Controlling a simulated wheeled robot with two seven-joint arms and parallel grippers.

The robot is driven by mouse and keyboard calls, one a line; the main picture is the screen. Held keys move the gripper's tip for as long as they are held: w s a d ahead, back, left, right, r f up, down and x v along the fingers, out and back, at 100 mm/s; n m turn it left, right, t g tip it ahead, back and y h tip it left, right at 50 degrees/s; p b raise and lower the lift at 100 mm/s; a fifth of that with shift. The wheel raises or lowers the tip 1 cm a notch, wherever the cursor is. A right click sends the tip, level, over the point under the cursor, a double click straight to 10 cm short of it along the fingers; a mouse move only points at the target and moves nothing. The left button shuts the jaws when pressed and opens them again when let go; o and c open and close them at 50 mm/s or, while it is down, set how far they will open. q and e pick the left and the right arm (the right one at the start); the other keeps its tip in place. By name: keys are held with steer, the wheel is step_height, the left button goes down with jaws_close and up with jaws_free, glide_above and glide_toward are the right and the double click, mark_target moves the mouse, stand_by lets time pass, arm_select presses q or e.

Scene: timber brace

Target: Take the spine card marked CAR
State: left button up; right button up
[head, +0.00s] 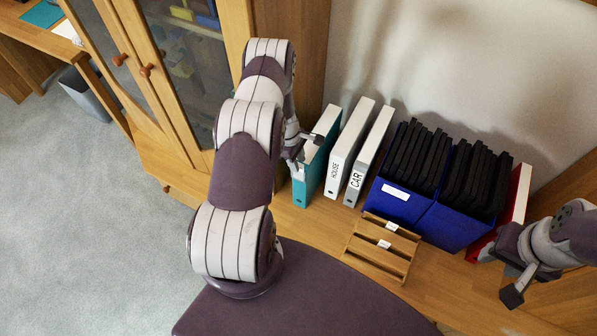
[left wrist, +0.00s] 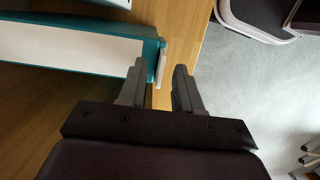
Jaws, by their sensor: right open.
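The card marked CAR (head: 355,181) is on the spine of a white binder (head: 375,140) standing upright on the wooden surface. A white binder marked HOUSE (head: 335,171) stands to its left, and a teal binder (head: 316,160) further left. My left gripper (head: 304,156) is at the teal binder, left of the CAR binder. In the left wrist view its fingers (left wrist: 160,78) are apart, and a pale card-like piece (left wrist: 162,62) at the teal binder's end shows near the tips. I cannot tell if they touch it. My right gripper (head: 512,281) is open at the far right, away from the binders.
Blue file boxes (head: 400,206) full of black cases stand right of the CAR binder, then a red binder (head: 518,195). A slatted wooden rack (head: 375,262) with small white labels lies in front. A glass-door cabinet (head: 180,70) stands at the left.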

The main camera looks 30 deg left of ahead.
arm_select(q)
jaws_close()
steer(key=shift+r, duration=0.15)
step_height(320, 180, up, 11)
steer(key=p, duration=0.7)
steer(key=shift+p, duration=0.35)
stand_by(0.3)
stand_by(0.4)
